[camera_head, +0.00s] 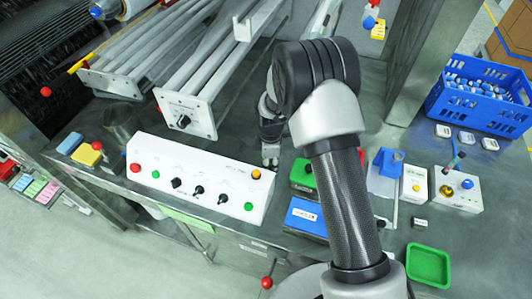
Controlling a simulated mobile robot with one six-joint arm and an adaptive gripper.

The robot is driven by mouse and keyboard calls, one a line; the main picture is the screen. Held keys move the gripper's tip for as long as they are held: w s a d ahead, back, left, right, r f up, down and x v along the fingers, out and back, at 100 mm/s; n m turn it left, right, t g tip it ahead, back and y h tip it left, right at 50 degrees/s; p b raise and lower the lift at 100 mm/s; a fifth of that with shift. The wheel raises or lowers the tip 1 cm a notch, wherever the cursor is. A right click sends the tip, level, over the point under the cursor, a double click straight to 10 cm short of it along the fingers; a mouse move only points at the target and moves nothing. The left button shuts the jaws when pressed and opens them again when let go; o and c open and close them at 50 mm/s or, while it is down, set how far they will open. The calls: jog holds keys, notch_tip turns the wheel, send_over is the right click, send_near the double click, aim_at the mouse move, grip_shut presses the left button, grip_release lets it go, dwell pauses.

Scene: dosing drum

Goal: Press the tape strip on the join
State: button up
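My gripper (270,158) points down over the steel table, just behind the right end of the white control panel (205,180) and left of a green box (301,175). Its fingertips are small here, and I cannot tell whether they are apart or hold anything. I cannot make out the tape strip or the join. They may be hidden behind my arm or too small to see. A blue-topped fixture (386,163) on a pale plate stands right of my arm.
A blue box (305,215) lies in front of the green box. A green tray (428,265) is at the front right. A blue crate (478,100) stands at the back right. Grey rollers (180,50) with end plates lie at the back left. Yellow and blue blocks (87,154) sit left.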

jog(key=shift+f, duration=0.15)
jog(key=shift+c, duration=0.2)
grip_shut()
dwell(0.3)
notch_tip(320, 180, up, 20)
jog(key=p, duration=0.4)
